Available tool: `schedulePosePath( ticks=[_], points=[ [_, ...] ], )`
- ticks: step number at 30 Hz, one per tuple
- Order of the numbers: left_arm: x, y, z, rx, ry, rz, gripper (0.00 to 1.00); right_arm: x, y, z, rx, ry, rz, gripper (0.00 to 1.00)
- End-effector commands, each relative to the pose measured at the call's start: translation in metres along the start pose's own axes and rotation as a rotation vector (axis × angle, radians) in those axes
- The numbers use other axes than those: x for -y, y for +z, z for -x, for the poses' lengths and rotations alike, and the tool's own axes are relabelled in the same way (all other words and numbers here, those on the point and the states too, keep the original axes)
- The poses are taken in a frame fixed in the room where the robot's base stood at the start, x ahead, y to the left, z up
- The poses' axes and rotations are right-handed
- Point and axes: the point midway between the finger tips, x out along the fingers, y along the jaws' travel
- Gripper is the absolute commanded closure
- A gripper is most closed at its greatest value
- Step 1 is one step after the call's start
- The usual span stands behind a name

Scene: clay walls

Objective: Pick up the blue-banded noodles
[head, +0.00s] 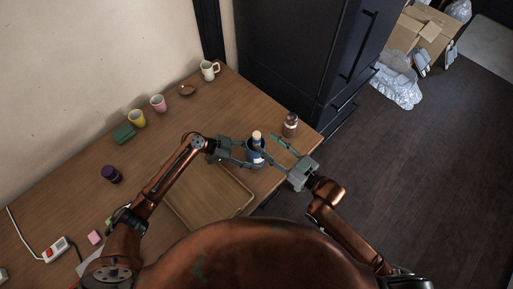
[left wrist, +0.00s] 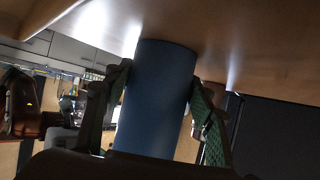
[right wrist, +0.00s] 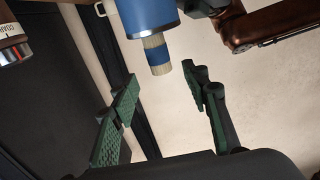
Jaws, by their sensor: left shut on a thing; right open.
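The blue-banded noodles (right wrist: 157,54) are a pale bundle with a blue band, sticking out of the mouth of a blue canister (right wrist: 146,15); their other end is hidden inside it. In the head view their pale top (head: 257,135) shows above the canister (head: 254,157). My left gripper (head: 247,153) is shut on the canister, with its fingers on either side of it in the left wrist view (left wrist: 160,85). My right gripper (head: 275,149) is open and empty, just right of the canister. In the right wrist view its fingers (right wrist: 162,83) point toward the noodles, apart from them.
A brown bottle (head: 290,125) stands near the table's right edge, close to my right gripper. A wooden tray (head: 205,195) lies on the table (head: 180,135) below my left arm. Mugs, a green box (head: 123,134) and a dark jar (head: 111,174) stand farther left.

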Motion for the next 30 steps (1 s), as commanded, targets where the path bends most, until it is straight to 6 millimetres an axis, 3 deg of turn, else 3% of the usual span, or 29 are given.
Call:
schedulePosePath(
  ticks=[7, 15, 24, 30],
  points=[
    [0.000, 0.001, 0.000, 0.002, 0.000, 0.001, 0.63, 0.001, 0.000, -0.020, -0.001, 0.000, -0.001, 0.58],
    [0.000, 0.001, 0.000, 0.002, 0.000, 0.001, 0.63, 0.001, 0.002, -0.056, -0.001, 0.000, -0.001, 0.58],
    [0.000, 0.001, 0.000, 0.002, 0.000, 0.001, 0.63, 0.001, 0.003, -0.061, 0.001, 0.000, 0.000, 0.58],
    [0.000, 0.002, 0.000, 0.002, 0.000, 0.001, 0.63, 0.001, 0.003, -0.061, 0.001, 0.000, 0.000, 0.71]
  ],
)
